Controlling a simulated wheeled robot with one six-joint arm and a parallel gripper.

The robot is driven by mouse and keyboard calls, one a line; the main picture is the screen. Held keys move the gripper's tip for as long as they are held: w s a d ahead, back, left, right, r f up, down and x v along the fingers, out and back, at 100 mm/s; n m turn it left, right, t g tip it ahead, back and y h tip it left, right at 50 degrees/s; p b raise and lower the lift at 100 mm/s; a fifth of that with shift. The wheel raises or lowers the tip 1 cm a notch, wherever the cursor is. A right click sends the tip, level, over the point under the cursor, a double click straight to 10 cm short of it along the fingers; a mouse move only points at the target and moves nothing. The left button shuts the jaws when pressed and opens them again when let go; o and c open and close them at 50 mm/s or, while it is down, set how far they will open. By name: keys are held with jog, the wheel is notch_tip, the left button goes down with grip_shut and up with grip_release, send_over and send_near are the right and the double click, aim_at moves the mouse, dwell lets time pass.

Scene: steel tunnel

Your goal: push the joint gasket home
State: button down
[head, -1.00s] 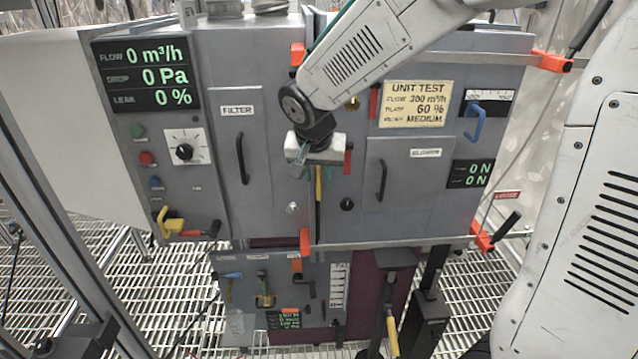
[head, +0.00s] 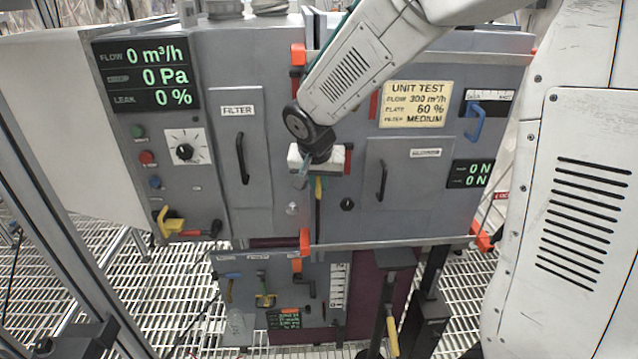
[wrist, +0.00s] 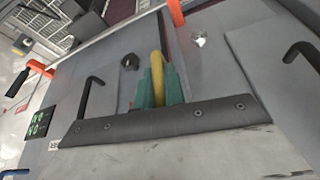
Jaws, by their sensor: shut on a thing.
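The joint between the filter and blower housings runs down the middle of the cabinet in the head view. A yellow grip (wrist: 157,66) with a dark strip (head: 318,215) below it lies along this joint; I take it to be the joint gasket, but its seating is hidden. My gripper (head: 317,182) is at the joint, pointing at the cabinet front. In the wrist view its green fingers (wrist: 160,86) are shut around the yellow grip. The wrist body hides the upper part of the joint.
Black handles stand out on the filter door (head: 242,158) and blower door (head: 382,181). Orange clamp parts (head: 304,240) sit at the joint's lower end. A black knob (head: 347,204) is just right of the joint. The display (head: 147,77) reads zero flow, pressure and leak.

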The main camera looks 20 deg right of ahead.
jog(key=shift+w+d+r, duration=0.1)
jog(key=shift+w+d, duration=0.15)
jog(key=shift+w, duration=0.55)
jog(key=c, duration=1.5)
grip_release()
jog(key=shift+w+d, duration=0.1)
jog(key=v, duration=0.7)
jog(key=shift+r, duration=0.3)
